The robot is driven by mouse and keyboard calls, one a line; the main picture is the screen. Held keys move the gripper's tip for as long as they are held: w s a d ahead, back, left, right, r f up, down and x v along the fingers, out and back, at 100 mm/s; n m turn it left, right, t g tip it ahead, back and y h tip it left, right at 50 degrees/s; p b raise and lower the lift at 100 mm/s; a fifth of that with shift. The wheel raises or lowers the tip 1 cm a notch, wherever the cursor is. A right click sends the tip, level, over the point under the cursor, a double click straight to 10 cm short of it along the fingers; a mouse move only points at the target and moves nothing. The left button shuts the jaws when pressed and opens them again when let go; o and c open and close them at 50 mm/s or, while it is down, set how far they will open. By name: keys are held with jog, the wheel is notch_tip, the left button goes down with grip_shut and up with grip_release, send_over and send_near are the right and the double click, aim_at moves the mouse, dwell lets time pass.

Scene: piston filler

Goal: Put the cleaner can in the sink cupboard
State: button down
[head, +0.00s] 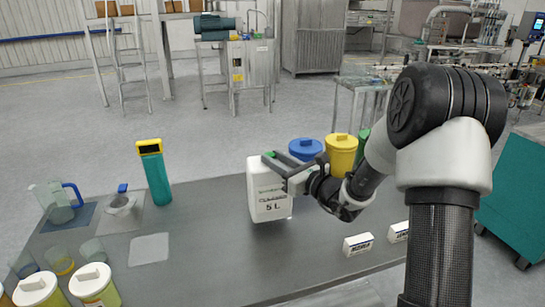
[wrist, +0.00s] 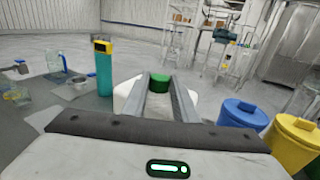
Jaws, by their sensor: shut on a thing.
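The cleaner can (head: 268,195) is a white 5 L canister with black print and a green cap. It is upright over the grey table. My gripper (head: 275,168) is shut on its top, near the cap. I cannot tell whether its base touches the table. In the wrist view the green cap (wrist: 159,83) shows between my two fingers (wrist: 167,100), with the white body (wrist: 128,97) partly hidden below them. A steel unit with a tap (head: 250,65) stands at the back; I cannot tell whether this is the sink cupboard. No open cupboard door is visible.
Blue (head: 305,149) and yellow (head: 341,152) bins stand beyond the can. White boxes (head: 358,245) lie right. Floor behind the table is open.

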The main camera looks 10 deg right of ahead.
aim_at(270, 185)
jog(key=shift+f, duration=1.9)
jog(key=shift+f+b, duration=0.2)
jog(key=shift+b, duration=0.1)
jog(key=c, duration=1.4)
grip_release()
jog(key=shift+f, duration=0.1)
jog(key=shift+c, duration=0.2)
